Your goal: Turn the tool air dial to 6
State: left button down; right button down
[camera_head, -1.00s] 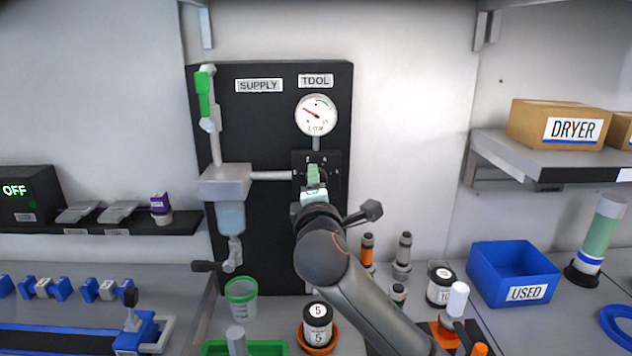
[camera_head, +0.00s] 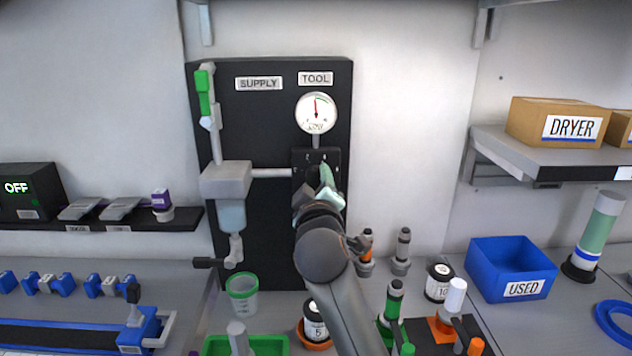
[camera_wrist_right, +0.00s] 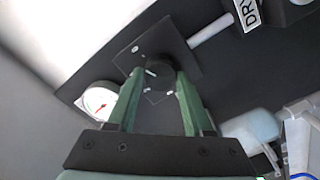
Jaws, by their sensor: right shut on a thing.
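The tool air dial is a dark round knob (camera_wrist_right: 161,80) on a square black plate, which also shows in the head view (camera_head: 333,160). My right gripper (camera_head: 325,180) is shut on the knob and hides most of it in the head view. In the right wrist view its two green fingers (camera_wrist_right: 160,84) stand on either side of the knob. The white round gauge (camera_head: 316,112) under the TOOL label has its red needle pointing about straight up. The gauge also shows in the wrist view (camera_wrist_right: 99,103). The number the dial points at is too small to read. My left gripper is out of view.
The grey supply unit (camera_head: 226,180) with its clear bowl hangs left of the dial, joined by a pipe. Bottles and a green cup (camera_head: 242,293) stand below. A blue USED bin (camera_head: 512,268) is at the right.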

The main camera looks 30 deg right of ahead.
jog(key=shift+m, duration=0.8)
jog(key=shift+c, duration=1.5)
grip_release()
